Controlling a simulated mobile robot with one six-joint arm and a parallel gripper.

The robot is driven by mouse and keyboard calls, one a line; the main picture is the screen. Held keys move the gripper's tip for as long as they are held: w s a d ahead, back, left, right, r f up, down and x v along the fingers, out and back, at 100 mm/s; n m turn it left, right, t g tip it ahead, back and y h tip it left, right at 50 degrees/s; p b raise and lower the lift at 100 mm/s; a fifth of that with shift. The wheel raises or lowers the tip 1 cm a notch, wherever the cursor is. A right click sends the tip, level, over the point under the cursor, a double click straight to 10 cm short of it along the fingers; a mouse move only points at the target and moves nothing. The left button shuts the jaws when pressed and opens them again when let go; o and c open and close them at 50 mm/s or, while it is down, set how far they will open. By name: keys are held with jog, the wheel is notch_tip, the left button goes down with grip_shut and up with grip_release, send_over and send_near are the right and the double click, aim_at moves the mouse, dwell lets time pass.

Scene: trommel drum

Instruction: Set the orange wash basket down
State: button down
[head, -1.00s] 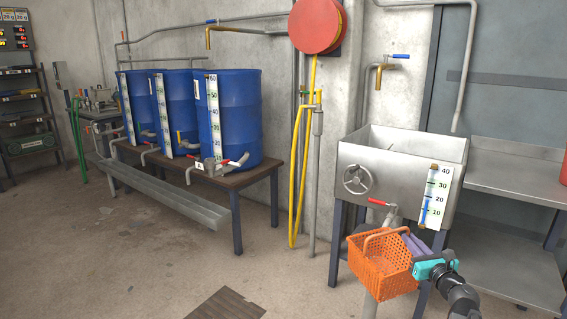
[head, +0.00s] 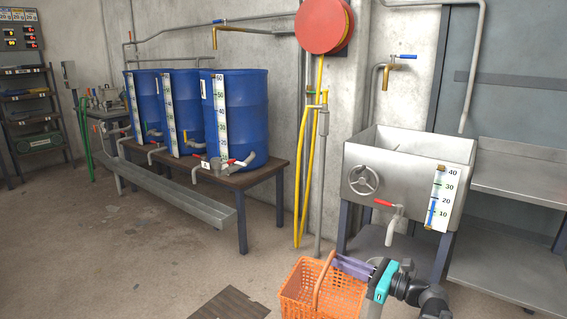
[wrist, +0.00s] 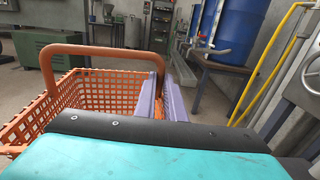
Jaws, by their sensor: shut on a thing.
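The orange wash basket (head: 300,291) is a lattice box with a hoop handle, low at the bottom of the head view, right of centre. It also shows at the left of the wrist view (wrist: 103,88). My gripper (head: 345,265), with purple fingers and a teal body, reaches it from the right and is shut on its handle. In the wrist view the fingers (wrist: 160,98) lie close together at the handle's right leg. The basket's underside is cut off by the picture edge, so I cannot tell whether it touches the floor.
A steel sink (head: 400,185) on dark legs stands just behind my arm, with a red-handled tap (head: 390,207). Blue barrels (head: 235,115) stand on a brown bench (head: 255,180) above a metal trough (head: 180,192). A dark floor mat (head: 229,304) lies left of the basket. Open floor stretches left.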

notch_tip(320, 180, up, 21)
jog(key=p, duration=2.9)
jog(key=shift+d, duration=0.15)
jog(key=shift+s, duration=0.1)
